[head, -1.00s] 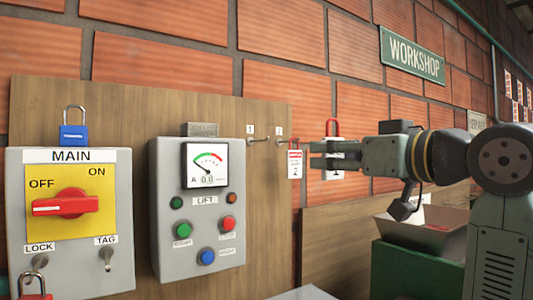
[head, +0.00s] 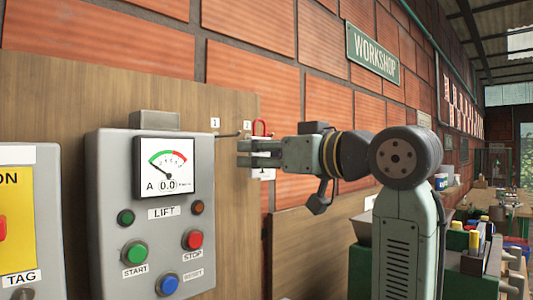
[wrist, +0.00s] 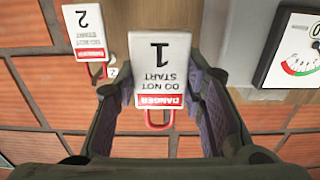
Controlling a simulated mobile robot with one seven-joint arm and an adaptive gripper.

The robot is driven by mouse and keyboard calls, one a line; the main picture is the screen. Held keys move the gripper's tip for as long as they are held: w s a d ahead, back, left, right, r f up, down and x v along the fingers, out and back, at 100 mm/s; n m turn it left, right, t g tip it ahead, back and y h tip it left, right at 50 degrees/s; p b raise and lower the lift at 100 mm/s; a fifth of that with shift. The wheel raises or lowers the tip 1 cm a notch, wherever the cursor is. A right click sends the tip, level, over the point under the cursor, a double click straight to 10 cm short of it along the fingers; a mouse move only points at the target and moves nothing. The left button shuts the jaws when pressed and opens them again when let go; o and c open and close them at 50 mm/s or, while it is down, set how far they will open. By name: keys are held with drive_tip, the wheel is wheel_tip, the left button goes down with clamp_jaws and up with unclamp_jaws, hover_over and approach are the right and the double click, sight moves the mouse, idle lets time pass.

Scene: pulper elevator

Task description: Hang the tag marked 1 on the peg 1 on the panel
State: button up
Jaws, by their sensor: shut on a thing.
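The tag marked 1 (wrist: 158,65) is white with a red DANGER band and a red loop (head: 262,127). My gripper (wrist: 155,82) is shut on it, with a finger on each side. In the head view my gripper (head: 243,153) is in front of the right edge of the wooden panel (head: 190,100), near the pegs. Peg 1 (head: 229,135) sticks out beside its small label 1 (head: 215,123), empty. Label 2 (head: 247,126) shows above my fingers.
The grey LIFT box (head: 165,215), with a meter and buttons, is left of and below the pegs. Part of the MAIN switch box (head: 28,200) is at the far left. A brick wall (head: 245,65) is behind. A cluttered bench (head: 505,205) is at the far right.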

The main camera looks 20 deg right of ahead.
drive_tip(key=f+x, duration=0.1)
drive_tip(key=x, duration=0.6)
drive_tip(key=shift+w+f, duration=0.15)
drive_tip(key=shift+f, duration=0.1)
idle(0.5)
drive_tip(key=shift+a, duration=0.1)
idle(0.4)
drive_tip(key=o, duration=1.2)
drive_tip(key=shift+c, duration=0.2)
drive_tip(key=v, duration=1.2)
